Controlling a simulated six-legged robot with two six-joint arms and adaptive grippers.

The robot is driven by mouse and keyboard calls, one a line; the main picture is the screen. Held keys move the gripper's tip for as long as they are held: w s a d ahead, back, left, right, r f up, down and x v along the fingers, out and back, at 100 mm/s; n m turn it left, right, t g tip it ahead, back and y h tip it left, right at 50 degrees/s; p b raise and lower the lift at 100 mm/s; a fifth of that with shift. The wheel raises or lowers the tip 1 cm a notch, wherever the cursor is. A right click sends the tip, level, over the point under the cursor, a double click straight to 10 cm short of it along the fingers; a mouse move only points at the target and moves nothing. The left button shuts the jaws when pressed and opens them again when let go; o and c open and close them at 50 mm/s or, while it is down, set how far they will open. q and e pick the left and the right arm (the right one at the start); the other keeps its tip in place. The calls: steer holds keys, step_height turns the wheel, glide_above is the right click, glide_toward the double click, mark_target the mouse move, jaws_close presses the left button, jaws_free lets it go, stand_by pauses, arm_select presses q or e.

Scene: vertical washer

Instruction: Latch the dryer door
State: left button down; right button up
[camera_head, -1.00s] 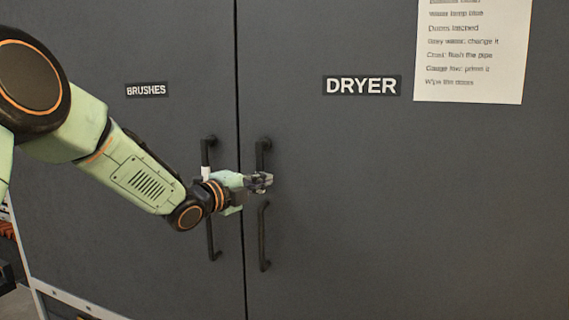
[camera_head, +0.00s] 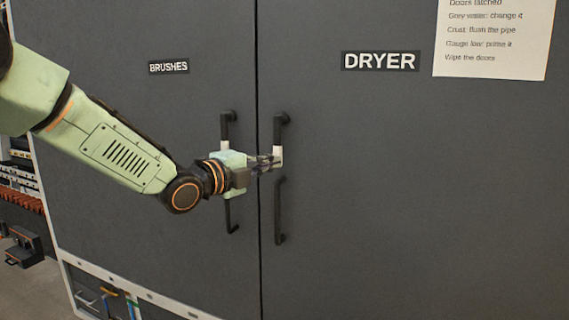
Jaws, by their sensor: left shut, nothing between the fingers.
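The dryer door (camera_head: 400,190) is the dark grey right-hand panel with a DRYER label (camera_head: 380,61). It looks flush with the panel to its left, with a narrow dark seam between them. Near its left edge is a black latch lever (camera_head: 281,128) with a pale lower end (camera_head: 277,151), pointing down. Below it is a black bar handle (camera_head: 280,212). My left gripper (camera_head: 268,163) is shut and empty, its fingertips crossing the seam at the lever's pale lower end. I cannot tell whether they touch it. My right gripper is out of view.
The brushes door (camera_head: 110,90) on the left has a similar lever (camera_head: 227,127) and bar handle (camera_head: 233,218), partly behind my left gripper. A paper list (camera_head: 495,40) hangs at upper right. Shelves (camera_head: 20,165) stand at far left. The dryer door's right side is clear.

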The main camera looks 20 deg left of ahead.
arm_select(q)
steer(key=s+d+f+n+g+y+b, duration=0.1)
steer(key=s+f+n+g+b, duration=0.15)
steer(key=s+f+n, duration=0.65)
steer(key=s+d+f+n+g+y+b, duration=0.1)
steer(key=s+f+n+g+y, duration=0.3)
steer(key=f, duration=1.1)
steer(key=s+d+f+n+g+h+b, duration=0.1)
steer(key=s+d+f+n, duration=0.15)
steer(key=f+n, duration=0.75)
steer(key=s+f+g+y+b, duration=0.1)
steer(key=s+f+g, duration=0.3)
steer(key=s+f, duration=0.8)
steer(key=s+f+g+y+b, duration=0.1)
steer(key=s+f+g+b, duration=0.3)
steer(key=s+f, duration=0.9)
steer(key=s+g, duration=0.1)
steer(key=s, duration=0.5)
steer(key=shift+d+b, duration=0.15)
steer(key=shift+b, duration=0.15)
